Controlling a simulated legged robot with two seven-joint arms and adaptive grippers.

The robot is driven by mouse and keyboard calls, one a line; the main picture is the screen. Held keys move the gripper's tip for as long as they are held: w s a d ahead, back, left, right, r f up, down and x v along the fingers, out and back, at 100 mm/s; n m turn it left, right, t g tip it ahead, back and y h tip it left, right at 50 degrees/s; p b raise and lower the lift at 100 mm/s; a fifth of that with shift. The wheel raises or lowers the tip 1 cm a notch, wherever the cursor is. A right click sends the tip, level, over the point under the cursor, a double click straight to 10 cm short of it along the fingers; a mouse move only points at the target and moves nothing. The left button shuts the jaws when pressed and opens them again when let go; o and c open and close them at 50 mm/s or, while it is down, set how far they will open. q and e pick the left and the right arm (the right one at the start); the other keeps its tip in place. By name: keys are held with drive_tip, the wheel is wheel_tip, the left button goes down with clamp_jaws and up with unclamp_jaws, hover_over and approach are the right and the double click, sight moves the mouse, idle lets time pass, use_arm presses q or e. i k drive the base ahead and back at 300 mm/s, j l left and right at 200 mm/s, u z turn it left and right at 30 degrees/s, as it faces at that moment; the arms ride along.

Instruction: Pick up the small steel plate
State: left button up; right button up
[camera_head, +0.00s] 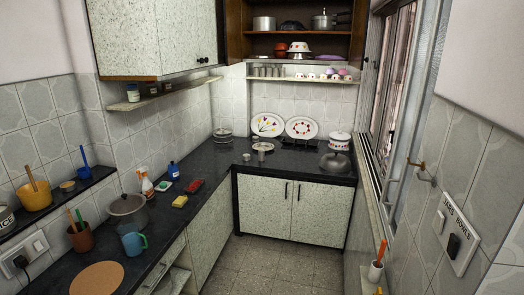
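A small round steel plate (263,146) lies on the dark counter in the far corner, below two patterned plates. A small steel tumbler (261,156) stands at its front edge; I cannot tell if they touch. A larger round dark metal dish (335,162) lies farther right on the same counter. Neither of my grippers shows in the head view.
The counter (218,165) runs along the left wall and turns along the back. A pot (128,208), a blue mug (134,242) and bottles crowd its left part. Steel tumblers (268,71) line a high shelf. The tiled floor (285,262) is clear.

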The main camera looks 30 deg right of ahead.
sight(267, 146)
drive_tip(key=i+l+z, duration=0.1)
drive_tip(key=i+z, duration=0.25)
drive_tip(key=i+l+z, duration=0.4)
drive_tip(key=i, duration=0.2)
drive_tip(key=i+z, duration=0.4)
drive_tip(key=i, duration=0.15)
drive_tip(key=i+j+z, duration=0.1)
drive_tip(key=i+z, duration=0.35)
drive_tip(key=i, duration=0.15)
